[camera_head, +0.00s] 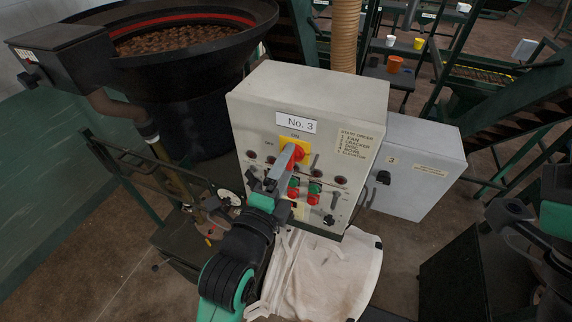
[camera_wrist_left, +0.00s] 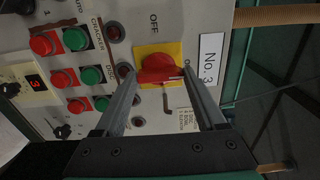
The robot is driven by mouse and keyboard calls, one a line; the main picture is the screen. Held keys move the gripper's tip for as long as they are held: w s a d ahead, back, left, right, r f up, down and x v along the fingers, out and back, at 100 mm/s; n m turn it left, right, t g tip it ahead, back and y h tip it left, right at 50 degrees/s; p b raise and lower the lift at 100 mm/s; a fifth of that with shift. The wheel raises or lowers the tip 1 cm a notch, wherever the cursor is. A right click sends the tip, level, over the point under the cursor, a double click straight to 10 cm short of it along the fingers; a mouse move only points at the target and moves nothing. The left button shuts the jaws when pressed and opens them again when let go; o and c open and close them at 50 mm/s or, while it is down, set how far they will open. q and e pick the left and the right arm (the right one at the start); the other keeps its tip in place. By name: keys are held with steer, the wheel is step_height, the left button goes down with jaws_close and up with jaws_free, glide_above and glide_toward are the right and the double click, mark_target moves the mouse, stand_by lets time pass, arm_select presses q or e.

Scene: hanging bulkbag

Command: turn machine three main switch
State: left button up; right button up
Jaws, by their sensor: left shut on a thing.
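The main switch is a red knob (camera_head: 299,152) on a yellow plate (camera_head: 284,142), high on the front of the control box marked No. 3 (camera_head: 345,100). "ON" is above the plate and "OFF" to its left. My left gripper (camera_head: 287,158) reaches up to the switch from below and hides part of it. In the left wrist view the red knob (camera_wrist_left: 158,70) sits between the two finger ends, and my left gripper (camera_wrist_left: 159,75) is shut on it. The knob's exact angle is hard to tell. My right gripper is out of view; only part of my right arm shows at the right edge.
Red and green push buttons (camera_head: 314,187) sit just below the switch, close to my fingers. A grey box marked 3 (camera_head: 425,165) adjoins on the right. A white bulk bag (camera_head: 320,275) hangs below. A black bowl (camera_head: 180,55) stands at the upper left.

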arm_select(q)
steer(key=o, duration=1.1)
steer(key=p+v, duration=0.1)
steer(key=v, duration=1)
steer(key=shift+s+a+p, duration=0.1)
steer(key=shift+s+p, duration=0.2)
steer(key=shift+p, duration=0.1)
